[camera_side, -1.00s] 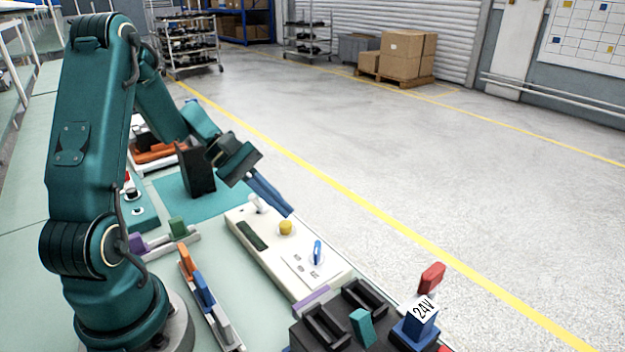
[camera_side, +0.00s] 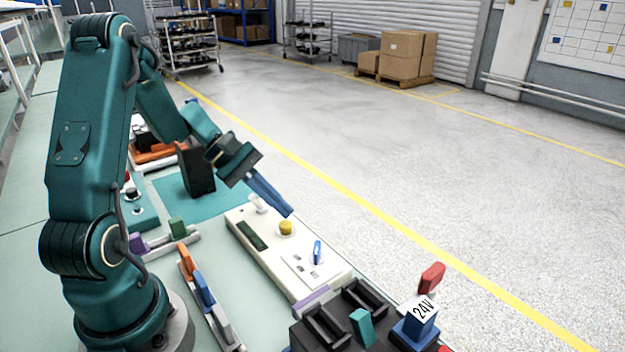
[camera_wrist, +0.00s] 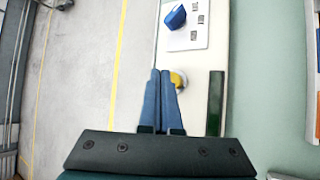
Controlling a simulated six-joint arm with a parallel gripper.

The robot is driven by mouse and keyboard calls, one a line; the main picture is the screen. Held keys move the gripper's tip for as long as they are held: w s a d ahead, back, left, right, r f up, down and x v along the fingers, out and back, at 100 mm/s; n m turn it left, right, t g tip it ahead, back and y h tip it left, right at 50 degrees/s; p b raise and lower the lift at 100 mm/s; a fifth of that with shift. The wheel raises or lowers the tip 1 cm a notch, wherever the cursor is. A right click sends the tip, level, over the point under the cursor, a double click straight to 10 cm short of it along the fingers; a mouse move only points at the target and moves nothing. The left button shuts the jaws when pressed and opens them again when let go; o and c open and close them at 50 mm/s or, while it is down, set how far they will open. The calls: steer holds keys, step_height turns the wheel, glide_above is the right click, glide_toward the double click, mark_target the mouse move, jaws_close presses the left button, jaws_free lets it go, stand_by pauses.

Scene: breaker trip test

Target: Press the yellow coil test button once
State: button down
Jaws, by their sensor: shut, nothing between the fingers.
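The yellow coil test button (camera_side: 286,228) stands on a cream test panel (camera_side: 268,262), in a pale round collar. In the wrist view the yellow button (camera_wrist: 179,80) is partly hidden behind the fingertips. My gripper (camera_side: 290,213) has its blue fingers shut and empty, pointing down at a slant. In the side view the tips are just above and beside the button; I cannot tell whether they touch it. In the wrist view my gripper (camera_wrist: 161,72) has its tips at the button's left edge.
The panel also carries a blue knob (camera_side: 317,252), a white lever (camera_side: 257,202) and a dark green strip (camera_side: 251,235). A black holder (camera_side: 330,325) and a blue block marked 24V (camera_side: 415,330) stand near the front. Coloured blocks sit in a rail (camera_side: 204,295) at left.

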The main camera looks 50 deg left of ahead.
steer(key=shift+f, duration=0.15)
steer(key=shift+f, duration=0.25)
steer(key=shift+f, duration=0.5)
stand_by(0.6)
steer(key=shift+r, duration=0.95)
steer(key=shift+r, duration=0.1)
step_height(320, 180, up, 5)
steer(key=shift+f, duration=0.1)
stand_by(0.4)
stand_by(0.4)
